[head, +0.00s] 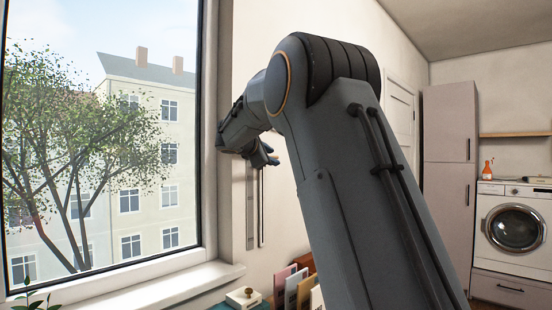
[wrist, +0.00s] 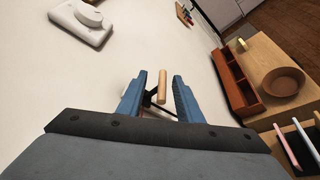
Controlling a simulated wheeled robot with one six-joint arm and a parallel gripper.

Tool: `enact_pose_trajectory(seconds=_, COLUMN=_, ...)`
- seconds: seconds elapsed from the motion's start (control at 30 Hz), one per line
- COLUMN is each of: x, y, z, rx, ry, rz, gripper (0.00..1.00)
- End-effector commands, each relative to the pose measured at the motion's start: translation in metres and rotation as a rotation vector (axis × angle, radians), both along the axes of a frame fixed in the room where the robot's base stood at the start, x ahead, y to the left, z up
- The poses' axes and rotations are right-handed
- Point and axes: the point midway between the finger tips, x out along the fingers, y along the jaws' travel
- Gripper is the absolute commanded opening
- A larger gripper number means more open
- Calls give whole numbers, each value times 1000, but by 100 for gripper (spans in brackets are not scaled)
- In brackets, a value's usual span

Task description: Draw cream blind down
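The cream blind is not seen in either view; the window pane (head: 105,130) is uncovered where it shows. My gripper (wrist: 159,82) is open in the wrist view, with two blue fingers apart. A short pale wooden pull piece (wrist: 163,87) shows between the fingertips, closer to the right finger. No clear contact with the fingers shows, and I cannot tell its exact depth. In the head view my gripper (head: 266,156) is near the wall right of the window frame. Thin dark strips (head: 262,207) hang on the wall below it; the pull piece cannot be made out there.
A white wall device (wrist: 82,20) is at the wrist view's upper left. A wooden shelf unit with a brown bowl (wrist: 282,81) and upright files (wrist: 290,145) stands right. The window sill (head: 150,287), a white box (head: 243,298) and a washing machine (head: 514,228) show in the head view.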

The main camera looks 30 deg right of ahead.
Motion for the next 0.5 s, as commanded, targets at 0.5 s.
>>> enact_pose_trajectory(seconds=0.5, x=31, y=-38, z=-10, rx=0, ry=0, rz=0, gripper=33)
